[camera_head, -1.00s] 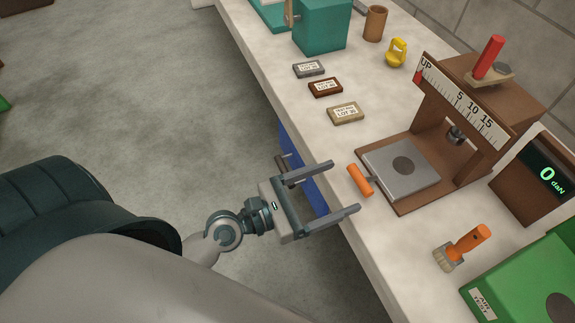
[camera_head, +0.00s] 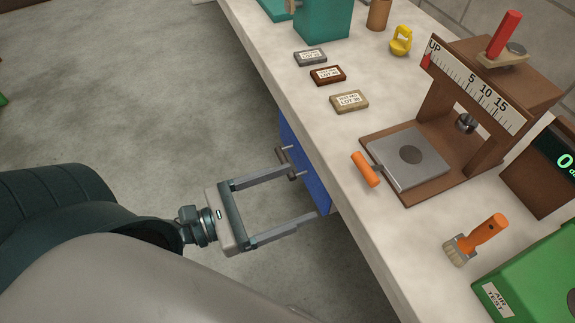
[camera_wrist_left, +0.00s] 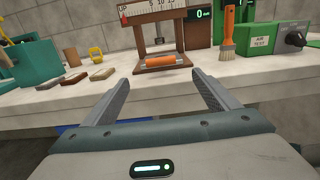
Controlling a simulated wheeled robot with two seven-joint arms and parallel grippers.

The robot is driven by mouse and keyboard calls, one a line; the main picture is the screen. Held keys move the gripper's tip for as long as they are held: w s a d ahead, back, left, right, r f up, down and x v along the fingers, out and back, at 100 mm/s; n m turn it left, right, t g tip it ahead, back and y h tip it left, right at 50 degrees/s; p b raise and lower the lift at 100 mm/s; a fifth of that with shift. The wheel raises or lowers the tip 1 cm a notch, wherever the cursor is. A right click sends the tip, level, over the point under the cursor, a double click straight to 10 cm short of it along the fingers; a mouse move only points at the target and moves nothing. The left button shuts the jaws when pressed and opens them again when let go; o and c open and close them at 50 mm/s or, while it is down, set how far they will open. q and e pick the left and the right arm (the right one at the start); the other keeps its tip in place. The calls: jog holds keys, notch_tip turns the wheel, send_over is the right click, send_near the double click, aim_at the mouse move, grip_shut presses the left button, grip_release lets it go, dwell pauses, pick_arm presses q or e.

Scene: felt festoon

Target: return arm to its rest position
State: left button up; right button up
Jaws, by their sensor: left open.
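My left gripper (camera_head: 300,199) is open and empty, off the front edge of the bench in the head view. Its two fingers point toward the bench and hold nothing. In the left wrist view the open fingers (camera_wrist_left: 162,90) frame the press with the orange handle (camera_wrist_left: 161,61), which is beyond the fingertips and apart from them. In the head view the orange handle (camera_head: 364,169) sits at the front of the grey plate (camera_head: 398,171) of the brown press. My right gripper is not in view.
The pale bench (camera_head: 352,220) has a blue front panel (camera_head: 312,178) close to the left fingers. On it are several labelled blocks (camera_head: 349,101), a brush (camera_head: 478,240), a green box (camera_head: 535,285), a yellow weight (camera_head: 400,41) and a display (camera_head: 548,165). Open floor lies left of the bench.

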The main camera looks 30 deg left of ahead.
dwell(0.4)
pick_arm(q)
jog(key=w+a+f+m+g+y, duration=0.1)
jog(key=w+a+f+m+y, duration=0.35)
jog(key=f, duration=1.05)
jog(key=a+f+m+g+y, duration=0.1)
jog(key=f+m+g+y, duration=0.1)
jog(key=f+m, duration=0.95)
jog(key=s+d+f+m+g, duration=0.1)
jog(key=s+f+m, duration=0.2)
jog(key=f, duration=0.7)
jog(key=s+d+f+m+g+y, duration=0.1)
jog(key=s+d+f+m+g, duration=0.1)
jog(key=f+m, duration=0.5)
jog(key=s+d+f+m+g+y, duration=0.1)
jog(key=s+f+m, duration=0.4)
jog(key=f, duration=0.8)
jog(key=shift+d+f+g, duration=0.4)
jog(key=shift+d+g, duration=0.2)
jog(key=shift+d, duration=0.05)
